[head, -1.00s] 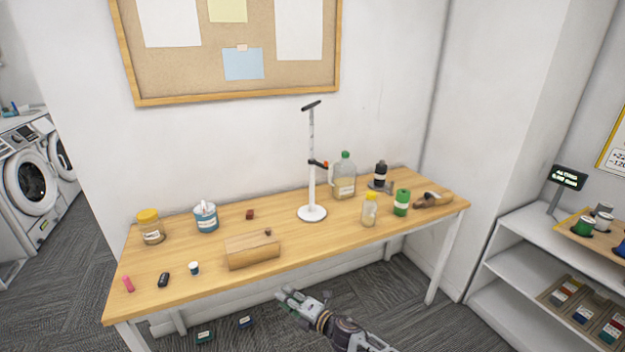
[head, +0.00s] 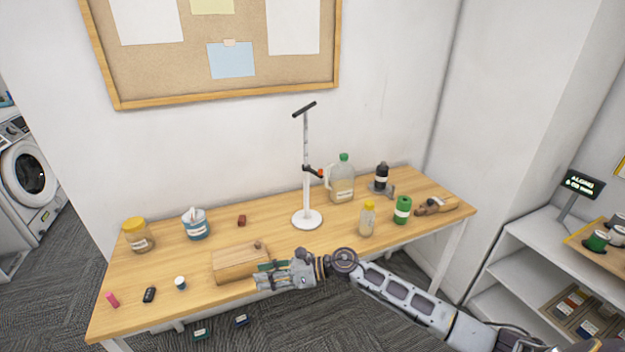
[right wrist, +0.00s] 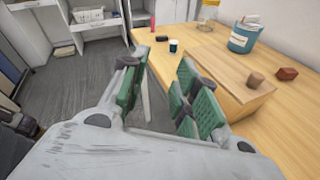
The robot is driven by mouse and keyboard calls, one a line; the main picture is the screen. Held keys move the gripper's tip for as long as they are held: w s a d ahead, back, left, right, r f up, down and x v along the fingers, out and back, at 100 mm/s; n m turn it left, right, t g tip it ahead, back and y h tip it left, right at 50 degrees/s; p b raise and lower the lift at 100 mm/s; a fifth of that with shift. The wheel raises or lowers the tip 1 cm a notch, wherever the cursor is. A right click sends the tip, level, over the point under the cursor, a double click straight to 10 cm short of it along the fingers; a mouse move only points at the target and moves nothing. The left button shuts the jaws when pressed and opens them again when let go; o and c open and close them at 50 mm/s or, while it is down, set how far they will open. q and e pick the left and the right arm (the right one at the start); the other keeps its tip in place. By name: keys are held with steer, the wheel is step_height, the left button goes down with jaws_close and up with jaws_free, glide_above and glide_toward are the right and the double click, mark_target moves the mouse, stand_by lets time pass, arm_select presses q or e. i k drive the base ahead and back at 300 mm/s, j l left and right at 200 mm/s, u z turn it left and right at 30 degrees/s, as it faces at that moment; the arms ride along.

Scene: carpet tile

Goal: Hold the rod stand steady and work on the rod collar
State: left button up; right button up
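The rod stand (head: 307,219) stands upright near the middle of the table, with a round white base, a white pole and a dark crossbar on top. The rod collar (head: 309,168), black with an orange-red knob, sits partway up the pole. My right gripper (head: 262,276) is in front of the wooden block by the table's front edge, left of and nearer than the stand. In the right wrist view its green-padded fingers (right wrist: 160,98) are spread with nothing between them. The stand is outside that view. My left gripper does not show.
The wooden block (head: 238,264) lies near my right gripper. A jug (head: 342,184), a yellow-capped bottle (head: 367,220) and a green can (head: 402,210) stand right of the stand. A blue tub (head: 196,225) and a jar (head: 138,237) are at left.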

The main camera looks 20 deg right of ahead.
mark_target(319, 173)
steer(key=i+l, duration=0.25)
steer(key=l, duration=0.15)
steer(key=i+l, duration=0.25)
steer(key=l, duration=0.15)
steer(key=i+l, duration=0.55)
steer(key=l, duration=0.25)
